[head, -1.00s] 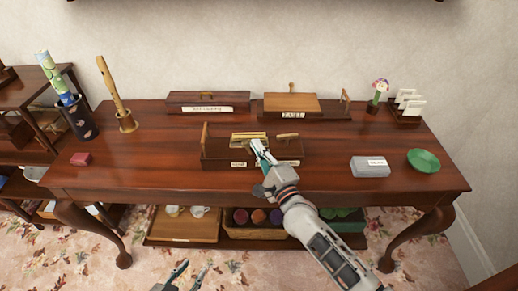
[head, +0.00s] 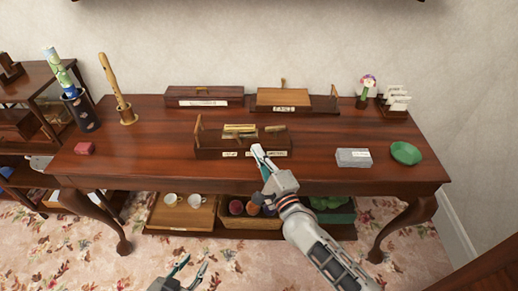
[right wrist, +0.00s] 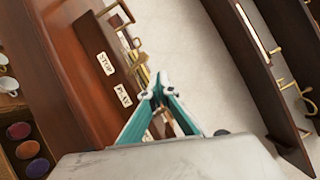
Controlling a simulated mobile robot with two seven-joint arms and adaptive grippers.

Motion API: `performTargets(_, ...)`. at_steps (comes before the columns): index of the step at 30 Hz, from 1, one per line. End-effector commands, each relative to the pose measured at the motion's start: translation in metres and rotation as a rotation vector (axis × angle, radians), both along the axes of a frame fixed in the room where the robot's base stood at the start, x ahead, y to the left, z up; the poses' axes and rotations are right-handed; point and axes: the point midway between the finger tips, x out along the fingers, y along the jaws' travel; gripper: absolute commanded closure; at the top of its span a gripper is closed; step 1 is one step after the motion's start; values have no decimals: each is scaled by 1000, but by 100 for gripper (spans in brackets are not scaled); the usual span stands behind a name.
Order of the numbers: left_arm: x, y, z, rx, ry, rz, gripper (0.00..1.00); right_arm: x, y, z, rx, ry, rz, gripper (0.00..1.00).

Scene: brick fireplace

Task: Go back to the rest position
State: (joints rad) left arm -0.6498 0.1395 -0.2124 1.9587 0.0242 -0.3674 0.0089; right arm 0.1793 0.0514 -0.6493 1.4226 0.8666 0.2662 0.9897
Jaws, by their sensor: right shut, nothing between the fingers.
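My right gripper (head: 258,151) is shut and empty. In the head view its tips overlap the front right part of a dark wooden box (head: 210,150). The box has brass-coloured parts on top and small white labels in front. In the right wrist view the gripper's teal fingers (right wrist: 160,88) meet at their tips, with the box and its STOP and PLAY labels (right wrist: 122,95) beyond. I cannot tell whether the tips touch it. My left gripper (head: 194,266) shows at the bottom of the head view, fingers apart, in front of the table and empty.
The wooden table (head: 330,185) carries a grey box (head: 353,158) and a green bowl (head: 405,153) on the right, a red block (head: 85,148) on the left, and two wooden boxes at the back. A low shelf below holds cups (head: 170,199) and a basket (head: 240,222).

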Motion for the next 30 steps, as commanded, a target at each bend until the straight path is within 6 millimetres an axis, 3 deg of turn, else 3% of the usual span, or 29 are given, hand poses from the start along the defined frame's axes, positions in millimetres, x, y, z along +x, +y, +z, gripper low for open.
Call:
performTargets(23, 0, 3, 2, 4, 2, 5, 67, -8, -1, -2, -25, -5, -2, 100)
performTargets(26, 1, 3, 2, 3, 1, 4, 67, -24, -9, -19, -136, -25, -8, 100)
performTargets(30, 1, 2, 3, 3, 1, 4, 67, -70, -34, -61, -469, -83, -14, 100)
